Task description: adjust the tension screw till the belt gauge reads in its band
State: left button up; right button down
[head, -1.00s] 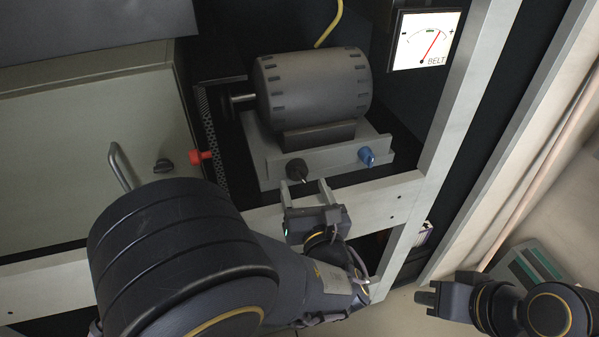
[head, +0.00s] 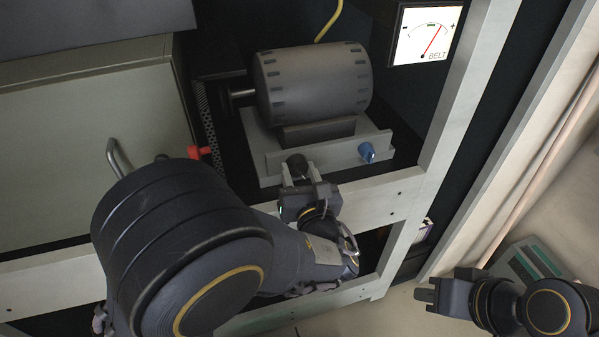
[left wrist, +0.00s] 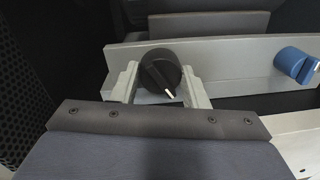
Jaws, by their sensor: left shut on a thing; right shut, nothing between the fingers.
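The belt gauge (head: 428,35) is a lit white dial marked BELT at the top right in the head view. Its red needle leans right, toward the plus side, right of the small green band. A black knob (head: 297,163) sits on the front of the motor's grey base (head: 331,155). In the left wrist view the knob (left wrist: 159,72) has a white pointer line slanting to lower right. My left gripper (head: 299,174) is shut on this knob, a finger on each side. My right gripper (head: 425,296) is shut and empty at the lower right, away from the rack.
A blue knob (head: 366,152) is right of the black one on the same base; it also shows in the left wrist view (left wrist: 297,64). The dark ribbed motor (head: 313,82) stands above. A red knob (head: 200,152) is to the left. A pale rack rail (head: 377,200) runs below.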

pick_arm(q)
jog(key=shift+f+n+b, duration=0.2)
jog(key=shift+n+b, duration=0.5)
jog(key=shift+b, duration=0.2)
jog(key=n+b, duration=0.5)
jog(key=b, duration=0.1)
jog(key=shift+f+n, duration=0.1)
jog(key=shift+n, duration=0.2)
jog(key=shift+n+t+b, duration=0.3)
jog(key=shift+n+b, duration=0.7)
jog(key=shift+b, duration=0.1)
jog(key=shift+r, duration=0.2)
jog(key=o, duration=1)
